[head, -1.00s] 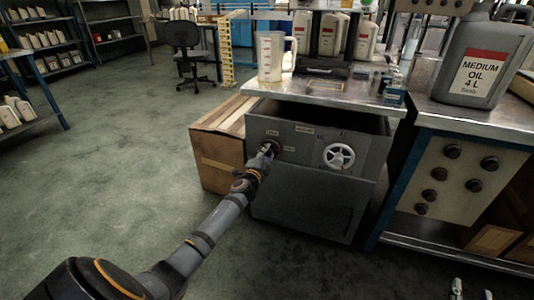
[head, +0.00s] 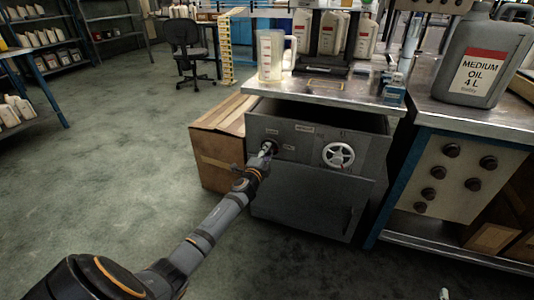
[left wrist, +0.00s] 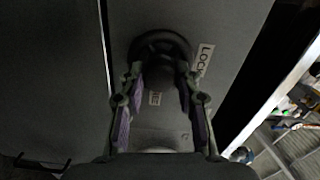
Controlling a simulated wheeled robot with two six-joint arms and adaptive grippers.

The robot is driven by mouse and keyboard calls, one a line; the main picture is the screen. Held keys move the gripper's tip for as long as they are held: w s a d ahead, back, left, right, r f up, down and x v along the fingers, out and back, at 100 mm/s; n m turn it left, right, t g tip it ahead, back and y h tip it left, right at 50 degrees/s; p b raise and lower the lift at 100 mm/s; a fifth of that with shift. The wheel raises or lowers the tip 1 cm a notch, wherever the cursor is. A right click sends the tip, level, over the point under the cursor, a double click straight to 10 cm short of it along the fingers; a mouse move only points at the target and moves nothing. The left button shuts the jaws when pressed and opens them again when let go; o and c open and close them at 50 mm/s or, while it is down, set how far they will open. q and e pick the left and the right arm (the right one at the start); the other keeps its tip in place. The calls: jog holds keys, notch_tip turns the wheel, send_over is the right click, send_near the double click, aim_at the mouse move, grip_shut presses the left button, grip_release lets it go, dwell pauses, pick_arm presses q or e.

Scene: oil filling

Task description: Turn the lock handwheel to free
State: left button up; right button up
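The lock handwheel (head: 270,147) is a small dark wheel on the left of the grey cabinet's front panel. In the left wrist view the dark wheel (left wrist: 159,42) sits beside a tilted label beginning "LOC". My left gripper (head: 266,151) is at this wheel. Its two purple-padded fingers (left wrist: 160,78) lie on opposite sides of it, with the tips at the rim, and appear shut on it. The exact contact is dark. At the bottom right of the head view, a small pale tip, apparently of my right gripper (head: 445,294), shows; the rest is out of frame.
A white handwheel (head: 338,155) is on the same panel, to the right. A cardboard box (head: 215,160) stands close on the cabinet's left. A clear jug (head: 270,55) stands on the bench above. The floor at left (head: 100,150) is clear.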

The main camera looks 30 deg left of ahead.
pick_arm(q)
jog(key=o, duration=0.3)
jog(key=shift+o, duration=0.2)
jog(key=v, duration=1.2)
jog(key=shift+d, duration=0.1)
